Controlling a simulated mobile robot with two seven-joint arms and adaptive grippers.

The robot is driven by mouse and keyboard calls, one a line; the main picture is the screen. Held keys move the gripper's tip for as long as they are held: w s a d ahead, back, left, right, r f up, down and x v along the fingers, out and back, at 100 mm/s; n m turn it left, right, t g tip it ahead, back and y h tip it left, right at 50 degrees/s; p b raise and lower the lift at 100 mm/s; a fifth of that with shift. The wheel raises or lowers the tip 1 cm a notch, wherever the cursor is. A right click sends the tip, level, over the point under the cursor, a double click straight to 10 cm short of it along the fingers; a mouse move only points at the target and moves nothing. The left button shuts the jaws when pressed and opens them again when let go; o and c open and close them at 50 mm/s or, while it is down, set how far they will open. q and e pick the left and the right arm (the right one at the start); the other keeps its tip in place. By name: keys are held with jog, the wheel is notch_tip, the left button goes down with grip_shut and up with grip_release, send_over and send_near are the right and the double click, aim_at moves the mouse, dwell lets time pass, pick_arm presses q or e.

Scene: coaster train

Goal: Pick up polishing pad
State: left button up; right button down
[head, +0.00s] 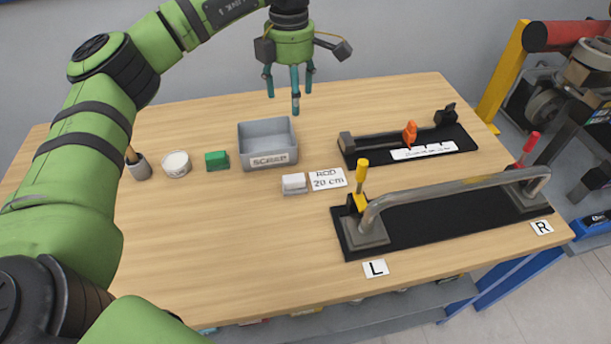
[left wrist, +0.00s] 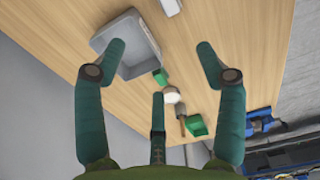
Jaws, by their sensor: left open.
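A small green block (head: 217,160), which looks like the polishing pad, lies on the wooden table left of the grey SCRAP bin. It also shows in the left wrist view (left wrist: 160,76), between my spread fingers and below them. A white-topped grey block (head: 294,184) lies in front of the bin; I cannot tell what it is. My left gripper (head: 290,94) hangs fingers down in the air above the back of the bin, open and empty. The left wrist view shows its three fingers (left wrist: 160,60) apart, touching nothing. My right gripper is not in view.
The SCRAP bin (head: 268,145) stands mid-table. A white round tin (head: 176,164) and a brush cup (head: 139,168) stand left of the pad. Two black fixtures fill the right side, the nearer (head: 430,212) holding a bent grey bar. The front left of the table is clear.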

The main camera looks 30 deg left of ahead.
pick_arm(q)
jog(key=b, duration=0.6)
send_over(293, 175)
notch_tip(293, 175, down, 7)
jog(key=f+b, duration=0.8)
jog(key=f, duration=0.1)
jog(key=shift+w+b, duration=0.35)
jog(key=shift+b, duration=0.05)
jog(key=shift+s+f+b, duration=0.1)
jog(key=shift+f+b, duration=0.35)
jog(key=shift+f, duration=0.35)
jog(key=shift+f+p, duration=0.3)
jog(key=shift+f, duration=0.05)
jog(key=f, duration=0.3)
jog(key=f+p, duration=0.1)
jog(key=shift+s+f, duration=0.25)
jog(key=shift+s, duration=0.05)
jog(key=shift+f, duration=0.45)
jog(key=c, duration=1.3)
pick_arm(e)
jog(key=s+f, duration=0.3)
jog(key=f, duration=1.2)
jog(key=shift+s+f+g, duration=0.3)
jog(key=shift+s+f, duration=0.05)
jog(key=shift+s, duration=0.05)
